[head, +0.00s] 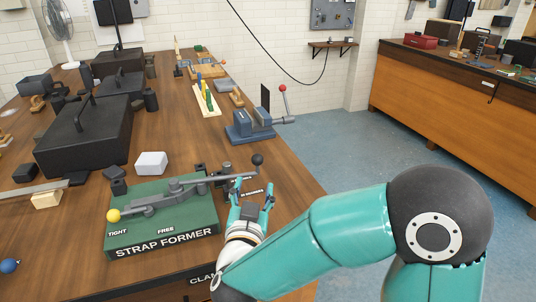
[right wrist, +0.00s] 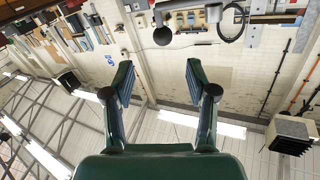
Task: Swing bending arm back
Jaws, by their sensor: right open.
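The strap former (head: 165,245) is a green block labelled TIGHT, FREE and STRAP FORMER on the wooden bench. Its grey bending arm (head: 215,178) reaches right and ends in a dark ball knob (head: 257,159). A second lever with a yellow ball (head: 113,215) points left, near TIGHT. My right gripper (head: 252,186) is open and empty, just in front of the knob and apart from it. In the right wrist view, the open fingers (right wrist: 158,70) point toward a dark ball (right wrist: 162,36), which looks like the knob, with nothing between them. My left gripper is out of view.
A blue vise (head: 250,125) with a red-ball handle stands behind, near the bench's right edge. A white block (head: 151,163) lies behind the former. Dark boxes (head: 85,135) fill the bench's left side. Open floor (head: 330,150) lies right of the bench.

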